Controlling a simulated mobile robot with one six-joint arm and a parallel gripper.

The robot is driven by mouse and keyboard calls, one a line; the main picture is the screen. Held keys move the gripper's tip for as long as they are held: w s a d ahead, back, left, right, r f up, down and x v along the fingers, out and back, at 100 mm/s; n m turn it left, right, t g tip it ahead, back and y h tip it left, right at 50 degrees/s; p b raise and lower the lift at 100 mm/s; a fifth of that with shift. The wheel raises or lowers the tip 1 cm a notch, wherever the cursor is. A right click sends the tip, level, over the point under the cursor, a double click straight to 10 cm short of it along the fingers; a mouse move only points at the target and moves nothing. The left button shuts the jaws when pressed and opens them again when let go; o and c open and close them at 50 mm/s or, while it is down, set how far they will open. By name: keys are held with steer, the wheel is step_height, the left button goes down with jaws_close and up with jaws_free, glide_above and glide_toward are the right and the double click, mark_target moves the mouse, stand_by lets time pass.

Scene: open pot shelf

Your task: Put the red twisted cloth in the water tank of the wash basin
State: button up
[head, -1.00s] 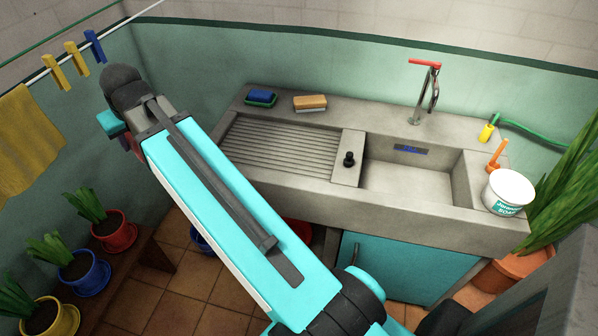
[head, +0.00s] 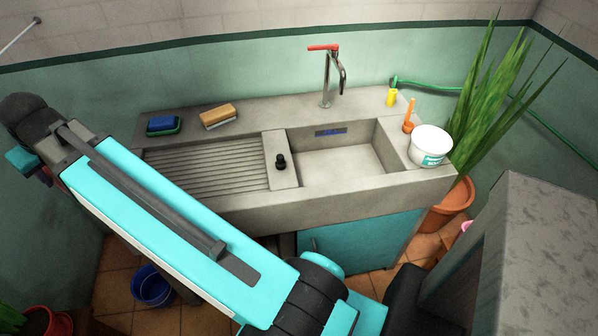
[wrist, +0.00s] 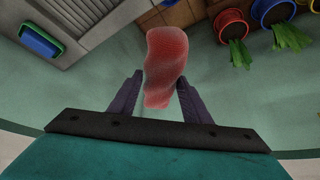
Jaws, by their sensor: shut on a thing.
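The red twisted cloth (wrist: 165,62) is held between the two fingers of my gripper (wrist: 160,88) in the wrist view. Its lower end is between the fingers and the rest sticks out past the tips. In the head view my arm reaches to the far left, and my gripper and the cloth are mostly hidden behind its end. The wash basin (head: 330,193) is a grey concrete unit against the green wall. Its water tank (head: 340,164) is the smooth hollow on the right, below the tap, and looks empty. My gripper is well left of the tank.
The ribbed washboard (head: 205,168) fills the basin's left side. A black knob (head: 280,161) stands on the divider. A tap (head: 327,75) rises behind the tank. A white tub (head: 430,145) and orange brush (head: 409,117) stand at its right. A grey block (head: 535,250) fills the right foreground.

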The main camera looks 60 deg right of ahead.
steer(key=shift+a, duration=0.15)
